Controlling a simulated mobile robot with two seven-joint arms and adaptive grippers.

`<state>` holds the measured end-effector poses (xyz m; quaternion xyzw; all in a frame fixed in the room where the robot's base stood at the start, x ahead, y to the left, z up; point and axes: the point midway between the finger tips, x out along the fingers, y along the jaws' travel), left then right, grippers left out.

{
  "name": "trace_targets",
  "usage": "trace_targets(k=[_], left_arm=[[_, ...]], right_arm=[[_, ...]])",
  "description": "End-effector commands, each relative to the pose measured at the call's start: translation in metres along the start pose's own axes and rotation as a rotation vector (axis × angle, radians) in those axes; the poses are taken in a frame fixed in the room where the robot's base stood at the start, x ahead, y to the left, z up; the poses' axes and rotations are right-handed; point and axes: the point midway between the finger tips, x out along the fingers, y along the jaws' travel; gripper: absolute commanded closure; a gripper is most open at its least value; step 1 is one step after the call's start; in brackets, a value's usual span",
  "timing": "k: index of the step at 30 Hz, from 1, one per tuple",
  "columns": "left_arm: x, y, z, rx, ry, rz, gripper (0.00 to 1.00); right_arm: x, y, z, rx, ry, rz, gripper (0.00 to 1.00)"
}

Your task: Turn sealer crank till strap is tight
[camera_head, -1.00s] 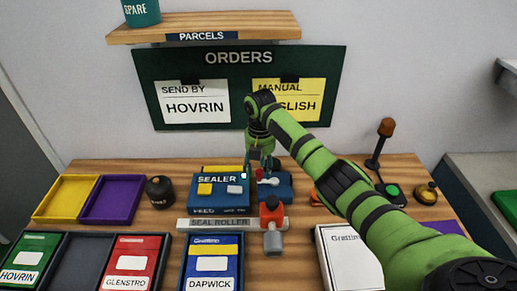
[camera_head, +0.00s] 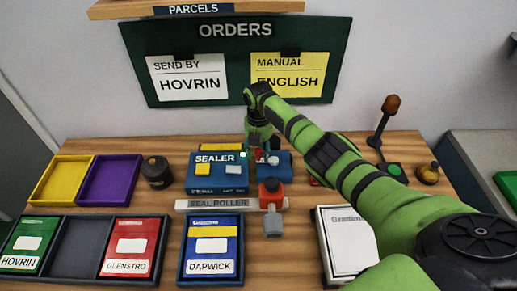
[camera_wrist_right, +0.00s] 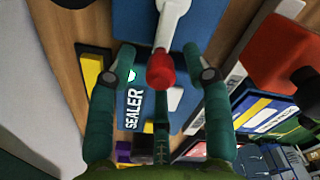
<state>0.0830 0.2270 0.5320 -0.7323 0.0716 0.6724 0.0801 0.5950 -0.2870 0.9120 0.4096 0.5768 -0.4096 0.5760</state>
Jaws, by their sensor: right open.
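The sealer (camera_head: 204,188) is a blue box with a lettered top, a yellow and a grey pad and a small lit green mark. Its blue right-hand part (camera_head: 284,167) carries the crank, a white arm with a red knob. In the right wrist view the crank arm (camera_wrist_right: 172,22) ends in the red knob (camera_wrist_right: 160,70). My right gripper (camera_head: 258,152) is over the crank. In the wrist view its open fingers (camera_wrist_right: 160,62) stand on either side of the knob, with visible gaps. I cannot make out the strap. My left gripper is out of view.
A seal roller (camera_head: 215,205) with a red-topped grey handle (camera_head: 272,222) lies in front of the sealer. A black pot (camera_head: 156,172) and a purple tray (camera_head: 111,181) stand left. A white box (camera_head: 343,245) sits front right, and a lamp (camera_head: 384,130) behind it.

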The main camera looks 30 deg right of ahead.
Motion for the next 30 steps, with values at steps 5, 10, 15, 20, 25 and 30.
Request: trace_targets(k=[5, 10, 15, 20, 25, 30], left_arm=[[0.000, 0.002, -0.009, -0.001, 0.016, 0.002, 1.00], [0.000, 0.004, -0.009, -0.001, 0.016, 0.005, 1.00], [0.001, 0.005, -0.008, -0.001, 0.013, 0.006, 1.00], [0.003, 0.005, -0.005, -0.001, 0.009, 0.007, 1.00], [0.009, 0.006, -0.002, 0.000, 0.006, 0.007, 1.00], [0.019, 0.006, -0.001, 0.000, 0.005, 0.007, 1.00]], right_arm=[[0.000, 0.000, 0.000, -0.001, 0.000, 0.000, 0.58], [0.000, 0.000, 0.000, -0.001, 0.000, -0.001, 1.00], [0.001, 0.000, 0.000, 0.002, 0.000, -0.001, 1.00], [0.002, 0.001, 0.001, 0.029, 0.001, -0.002, 1.00], [0.002, 0.004, 0.004, 0.107, 0.000, -0.002, 1.00], [0.004, 0.007, 0.009, 0.236, 0.001, -0.002, 1.00]])
